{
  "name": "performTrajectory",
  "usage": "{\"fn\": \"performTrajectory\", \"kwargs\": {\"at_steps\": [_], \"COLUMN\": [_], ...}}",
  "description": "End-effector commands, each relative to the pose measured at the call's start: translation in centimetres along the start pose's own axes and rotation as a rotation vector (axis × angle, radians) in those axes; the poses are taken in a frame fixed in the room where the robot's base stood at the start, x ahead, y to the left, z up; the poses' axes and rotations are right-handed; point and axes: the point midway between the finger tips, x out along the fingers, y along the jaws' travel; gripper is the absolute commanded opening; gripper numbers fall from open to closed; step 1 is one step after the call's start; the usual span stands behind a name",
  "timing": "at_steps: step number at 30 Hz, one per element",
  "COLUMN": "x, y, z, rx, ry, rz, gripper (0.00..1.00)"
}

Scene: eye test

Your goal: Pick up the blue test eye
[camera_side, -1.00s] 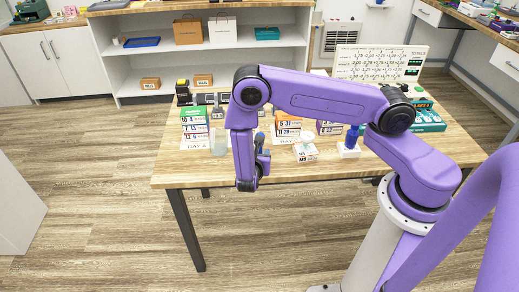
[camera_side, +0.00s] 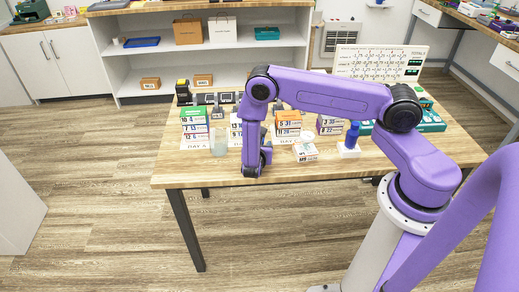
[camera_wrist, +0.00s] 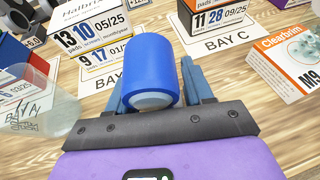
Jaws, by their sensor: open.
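The blue test eye (camera_wrist: 148,58) is a short blue cylinder with a pale round end in the wrist view. It appears between the two blue-grey fingers of my gripper (camera_wrist: 156,74), its pale end near the dark palm plate. The fingers are apart, and I cannot tell whether either touches it. In the side view my gripper (camera_side: 265,155) is low over the table's front, mostly hidden by my purple wrist. The test eye is not clearly visible there.
Box stacks stand behind, including green-topped (camera_side: 194,117) and orange-topped (camera_side: 288,124) ones. A clear cup (camera_wrist: 45,100) is left of my gripper. An orange-and-white Clearbrim box (camera_wrist: 288,66) is at right. A blue bottle-like object (camera_side: 353,133) stands on a white base farther right.

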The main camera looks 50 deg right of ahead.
Motion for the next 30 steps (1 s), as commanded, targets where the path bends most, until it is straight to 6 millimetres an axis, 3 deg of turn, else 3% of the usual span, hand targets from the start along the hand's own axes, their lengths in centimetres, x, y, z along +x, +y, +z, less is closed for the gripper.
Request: {"fn": "performTrajectory", "kwargs": {"at_steps": [1,6,20,27,30], "x": [0.0,-0.1,-0.3,-1.3,-2.8], "y": [0.0,0.0,0.1,0.1,-1.0], "z": [0.0,0.0,0.5,3.0,4.1], "rx": [0.0,0.0,0.002,0.003,0.0], "ry": [0.0,0.0,-0.001,-0.002,-0.001], "rz": [0.0,0.0,0.001,0.001,0.001], "gripper": [0.51,0.0,0.0,0.0,0.0]}}
